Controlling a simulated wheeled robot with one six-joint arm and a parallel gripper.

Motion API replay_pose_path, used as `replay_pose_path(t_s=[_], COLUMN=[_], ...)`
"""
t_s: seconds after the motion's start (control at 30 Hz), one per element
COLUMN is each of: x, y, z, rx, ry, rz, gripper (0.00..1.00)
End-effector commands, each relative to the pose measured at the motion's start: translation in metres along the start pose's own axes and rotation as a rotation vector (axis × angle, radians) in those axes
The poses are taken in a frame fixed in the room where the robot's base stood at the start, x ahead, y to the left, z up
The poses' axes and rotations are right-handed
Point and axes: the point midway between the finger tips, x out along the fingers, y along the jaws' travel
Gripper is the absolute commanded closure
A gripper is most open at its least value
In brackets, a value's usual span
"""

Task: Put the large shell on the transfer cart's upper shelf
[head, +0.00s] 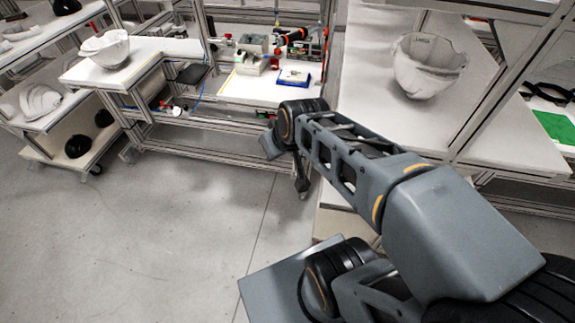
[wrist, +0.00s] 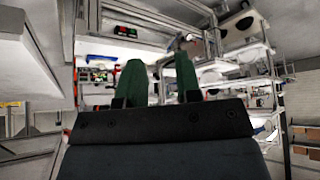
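A white, open-topped shell (head: 428,68) stands on a white surface at the right of the head view. Another white shell (head: 106,48) sits on a white-topped stand (head: 150,58) at the upper left. I cannot tell for certain which is the large shell. A wheeled frame with shelves (head: 62,162) at the far left carries white shells and dark domes; whether it or the stand is the transfer cart is unclear. My gripper (wrist: 158,82) shows two green fingers, apart with nothing between them. In the head view it hangs over the floor, away from both shells, partly hidden by my arm.
A workbench (head: 250,90) with tools and a blue tray (head: 294,77) stands at the back centre. Metal posts and an upper shelf frame the right-hand shell. A green sheet (head: 556,126) lies at the far right. The grey floor (head: 150,240) at left is clear.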

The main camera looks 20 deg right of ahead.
Motion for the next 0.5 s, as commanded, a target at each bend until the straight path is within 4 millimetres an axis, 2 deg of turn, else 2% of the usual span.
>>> replay_pose_path(t_s=[0.03, 0.1, 0.2, 0.5], x=[-0.004, -0.009, -0.014, -0.016], y=[-0.004, -0.007, -0.007, -0.007], z=[0.015, 0.031, 0.046, 0.053], rx=[0.024, 0.061, 0.098, 0.119], ry=[-0.057, -0.124, -0.186, -0.217], rz=[0.002, 0.015, 0.035, 0.049], gripper=[0.68, 0.68, 0.68, 0.68])
